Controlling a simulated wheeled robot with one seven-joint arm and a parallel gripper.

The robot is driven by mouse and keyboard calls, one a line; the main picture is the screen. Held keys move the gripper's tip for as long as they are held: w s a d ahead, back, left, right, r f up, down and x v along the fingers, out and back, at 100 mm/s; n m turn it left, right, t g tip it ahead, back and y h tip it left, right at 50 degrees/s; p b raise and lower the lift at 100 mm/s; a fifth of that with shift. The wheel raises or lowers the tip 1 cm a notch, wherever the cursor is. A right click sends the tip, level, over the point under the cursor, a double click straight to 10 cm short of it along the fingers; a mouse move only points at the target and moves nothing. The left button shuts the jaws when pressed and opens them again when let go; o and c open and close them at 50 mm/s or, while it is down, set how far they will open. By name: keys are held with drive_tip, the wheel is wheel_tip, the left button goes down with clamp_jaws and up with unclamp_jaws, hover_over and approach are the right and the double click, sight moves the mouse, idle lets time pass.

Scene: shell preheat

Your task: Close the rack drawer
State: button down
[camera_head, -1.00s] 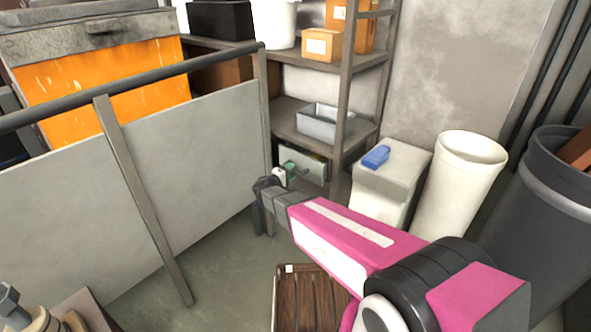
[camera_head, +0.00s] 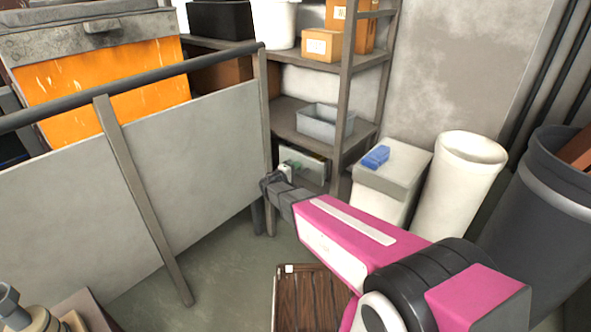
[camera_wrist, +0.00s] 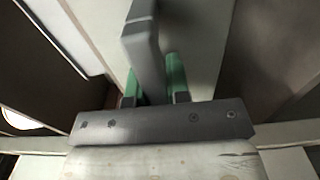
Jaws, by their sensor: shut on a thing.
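The rack drawer (camera_head: 309,170) is a grey-fronted drawer low in the metal shelf rack, below the shelf with a grey bin. My gripper (camera_head: 285,172) is at the left part of its front, partly hidden behind my wrist. In the wrist view, the green-padded fingers (camera_wrist: 153,88) are shut on a grey bar-shaped handle (camera_wrist: 142,35), one finger on each side of it. The pale surface beside the handle appears to be the drawer front. How far the drawer stands out from the rack is hard to tell.
A grey panel barrier (camera_head: 190,150) with a dark rail stands close left of my gripper. Right of the rack are a lidded box (camera_head: 390,180) with a blue item (camera_head: 376,157), a white bin (camera_head: 460,190) and a dark barrel (camera_head: 540,215). A slatted wooden pallet (camera_head: 310,300) lies in front.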

drive_tip(key=x, duration=0.4)
drive_tip(key=c, duration=1.1)
unclamp_jaws()
drive_tip(key=v, duration=1.1)
drive_tip(key=s+d+f+m+g+y, duration=0.1)
drive_tip(key=s+d+m+g, duration=0.3)
drive_tip(key=d, duration=0.5)
drive_tip(key=s+d+m+g+y, duration=0.1)
drive_tip(key=s+d+m+g, duration=0.1)
drive_tip(key=s+d+g, duration=0.55)
drive_tip(key=s+d+m+y, duration=0.1)
drive_tip(key=s+y, duration=0.2)
drive_tip(key=s+d+r+m+g+y, duration=0.1)
drive_tip(key=s+d+y, duration=0.1)
drive_tip(key=s+y, duration=0.1)
drive_tip(key=s+d+r+m+g+y, duration=0.1)
drive_tip(key=s+d+y, duration=0.1)
drive_tip(key=s+y, duration=0.1)
drive_tip(key=shift+s+d+m+y, duration=0.15)
drive_tip(key=shift+s+m+y, duration=0.25)
drive_tip(key=shift+s, duration=0.2)
